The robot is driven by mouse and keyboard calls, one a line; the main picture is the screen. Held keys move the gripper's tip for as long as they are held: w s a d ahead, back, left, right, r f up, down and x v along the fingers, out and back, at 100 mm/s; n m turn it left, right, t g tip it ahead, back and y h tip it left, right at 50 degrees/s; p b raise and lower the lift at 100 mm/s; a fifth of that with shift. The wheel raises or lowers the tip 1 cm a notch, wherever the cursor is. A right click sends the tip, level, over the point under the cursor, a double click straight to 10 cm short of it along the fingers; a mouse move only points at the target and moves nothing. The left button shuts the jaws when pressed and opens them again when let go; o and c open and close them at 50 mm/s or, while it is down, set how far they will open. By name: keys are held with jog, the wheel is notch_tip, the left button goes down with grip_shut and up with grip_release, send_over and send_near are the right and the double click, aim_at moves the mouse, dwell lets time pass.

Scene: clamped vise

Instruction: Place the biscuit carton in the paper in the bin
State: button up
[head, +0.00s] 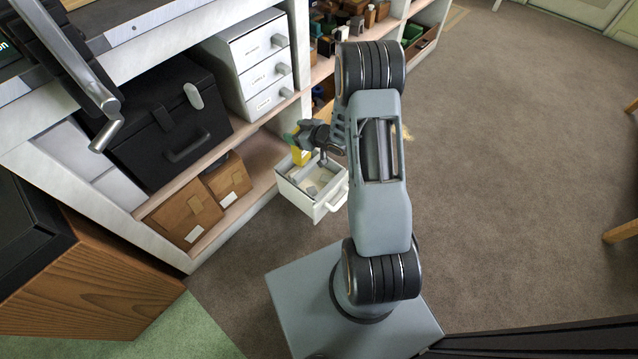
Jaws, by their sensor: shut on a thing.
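My gripper (302,141) is at the left end of my arm, in front of the shelving. It is shut on a small yellow and green thing (300,156), which looks like the biscuit carton. The fingers partly hide it. It is just above the back left part of an open white drawer (331,206); whether it touches the drawer cannot be told. I cannot make out a bin marked for paper.
The open drawer has a divider and small pale items inside. White labelled drawers (257,62), a black case (165,130) and brown boxes (184,212) sit on the shelves. A wooden cabinet (95,280) stands at lower left. Open carpet (500,190) lies to the right.

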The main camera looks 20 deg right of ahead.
jog(key=s+d+n+g+y+p, duration=0.1)
jog(key=s+d+n+g+y, duration=0.15)
jog(key=d, duration=0.25)
notch_tip(320, 180, down, 17)
jog(key=b, duration=0.6)
jog(key=shift+s+d+n, duration=0.2)
jog(key=shift+s+n, duration=0.15)
jog(key=shift+n, duration=0.1)
jog(key=shift+f+y, duration=0.1)
jog(key=shift+y, duration=0.25)
jog(key=shift+f, duration=0.15)
jog(key=o, duration=1.1)
